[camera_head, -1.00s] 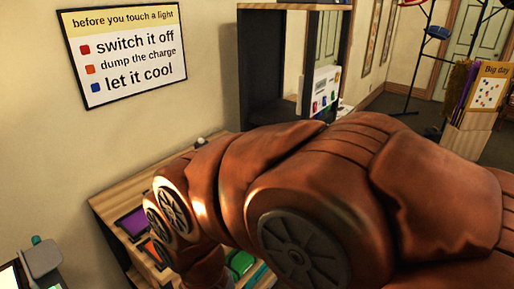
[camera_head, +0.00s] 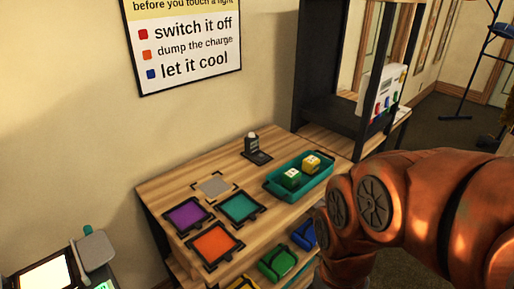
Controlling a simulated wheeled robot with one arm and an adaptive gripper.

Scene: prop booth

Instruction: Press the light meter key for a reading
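A small dark grey device with a pale rounded top (camera_head: 251,144), which looks like the light meter, stands upright near the back edge of the wooden table. It rests on a dark flat base. It is too small here to make out its key. My brown arm (camera_head: 400,215) comes in from the right and bends down in front of the table's right end. My gripper is out of the picture, below the bottom edge or hidden by the arm. Nothing of mine touches the device.
A teal tray (camera_head: 272,190) holds green and yellow blocks. Dark shelving (camera_head: 318,75) stands at the back right. Coloured bags sit on a lower shelf.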

